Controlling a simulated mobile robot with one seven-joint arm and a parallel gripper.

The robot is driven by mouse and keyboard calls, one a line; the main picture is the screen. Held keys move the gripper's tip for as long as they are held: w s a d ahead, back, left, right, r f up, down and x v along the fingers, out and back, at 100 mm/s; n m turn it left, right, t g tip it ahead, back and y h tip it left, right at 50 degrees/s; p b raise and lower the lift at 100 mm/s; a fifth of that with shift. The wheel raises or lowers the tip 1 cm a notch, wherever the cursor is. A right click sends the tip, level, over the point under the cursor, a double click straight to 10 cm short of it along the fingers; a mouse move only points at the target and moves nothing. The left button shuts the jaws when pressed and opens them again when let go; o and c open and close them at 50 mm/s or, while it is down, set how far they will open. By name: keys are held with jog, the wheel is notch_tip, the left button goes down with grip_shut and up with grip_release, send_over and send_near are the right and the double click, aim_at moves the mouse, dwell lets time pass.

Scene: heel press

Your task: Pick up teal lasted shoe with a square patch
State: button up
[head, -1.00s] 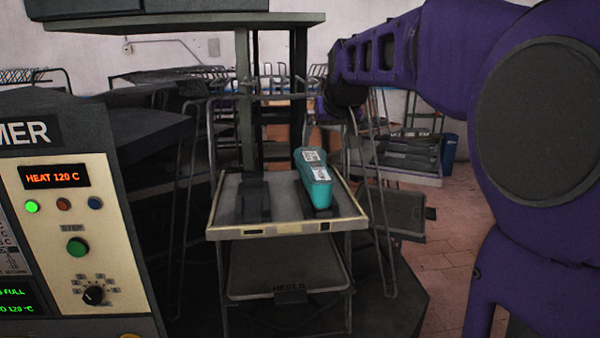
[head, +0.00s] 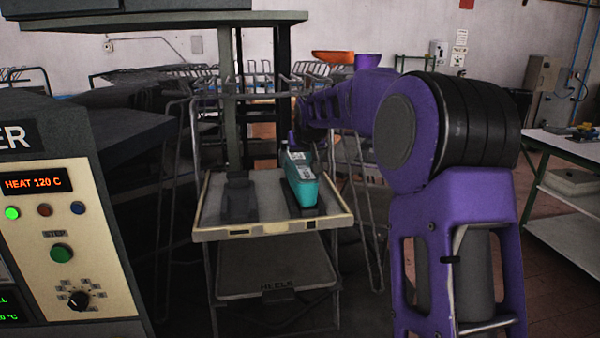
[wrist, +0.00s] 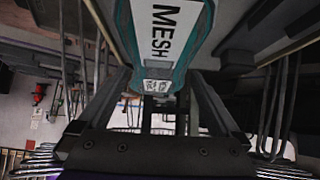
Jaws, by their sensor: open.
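The teal lasted shoe (head: 302,188) sits on the right part of the cream-edged tray, on a dark rest, with white patches on its upper side. In the wrist view the shoe (wrist: 188,50) fills the top middle, with a white patch reading "MESH" and a smaller marked patch at its near end. My gripper (wrist: 158,75) is open, with one finger on each side of the shoe's near end in that picture. I cannot tell whether the fingers touch it. In the head view my gripper is small, just behind the shoe and mostly hidden.
The tray (head: 275,229) also carries an empty dark rest (head: 238,202) on the left. A lower shelf (head: 277,283) marked "HEELS" is below. Wire frames flank the stand. A heater control panel (head: 60,215) stands at the left, and a table (head: 572,148) at the right.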

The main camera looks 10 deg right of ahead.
jog(key=shift+x, duration=0.8)
grip_shut()
jog(key=shift+r, duration=0.15)
